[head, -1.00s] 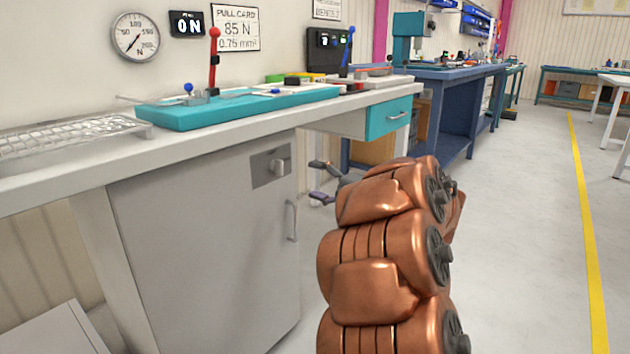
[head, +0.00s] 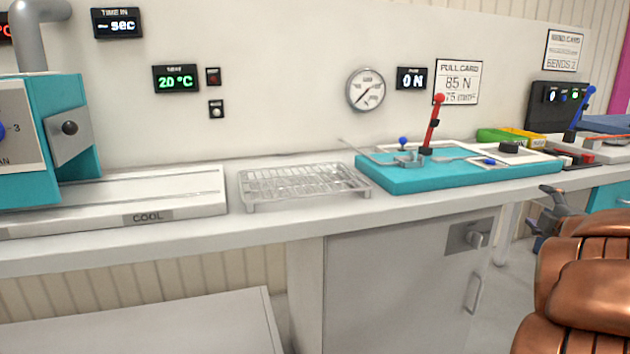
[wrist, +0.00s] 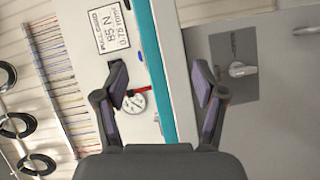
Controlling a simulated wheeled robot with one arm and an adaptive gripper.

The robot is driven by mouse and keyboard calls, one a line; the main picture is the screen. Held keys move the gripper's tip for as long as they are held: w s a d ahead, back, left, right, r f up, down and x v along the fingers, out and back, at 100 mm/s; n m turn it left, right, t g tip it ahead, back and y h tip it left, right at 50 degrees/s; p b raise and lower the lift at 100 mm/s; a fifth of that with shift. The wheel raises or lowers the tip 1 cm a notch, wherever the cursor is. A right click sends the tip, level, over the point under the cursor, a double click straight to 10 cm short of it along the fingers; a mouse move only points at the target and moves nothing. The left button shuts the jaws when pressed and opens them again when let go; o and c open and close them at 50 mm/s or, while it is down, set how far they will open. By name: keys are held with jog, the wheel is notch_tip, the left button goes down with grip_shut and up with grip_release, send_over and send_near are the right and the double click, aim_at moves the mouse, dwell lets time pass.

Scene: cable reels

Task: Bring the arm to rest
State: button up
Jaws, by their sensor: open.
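My copper-coloured arm (head: 590,290) shows at the lower right of the head view, in front of the bench and cabinet. My gripper (head: 552,212) is beyond it, small and partly hidden by the arm. In the wrist view my gripper (wrist: 160,90) has its two dark fingers wide apart with nothing held between them. Behind the fingers are the bench top, the edge of the teal fixture (wrist: 153,60) and the grey cabinet front.
The white bench carries a wire rack (head: 300,183), a teal fixture (head: 450,180) with a red lever (head: 433,125), and a teal machine (head: 55,135). A cabinet (head: 400,285) stands beneath. Cable reels (wrist: 18,125) hang on the wall in the wrist view.

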jog(key=s+a+r+m+g+h+p, duration=0.4)
jog(key=s+r+m+g+p, duration=0.4)
jog(key=p, duration=0.5)
jog(key=s+a+r+m+g+y+p, duration=0.2)
jog(key=s+a+g+y+p, duration=0.2)
jog(key=s+a+p, duration=0.6)
jog(key=s+a+r+m+g+y+p, duration=0.3)
jog(key=s+a+g+p, duration=0.3)
jog(key=s+a+p, duration=0.5)
jog(key=s+a+y, duration=0.1)
jog(key=s+a, duration=0.7)
jog(key=a, duration=0.1)
jog(key=shift+s, duration=0.2)
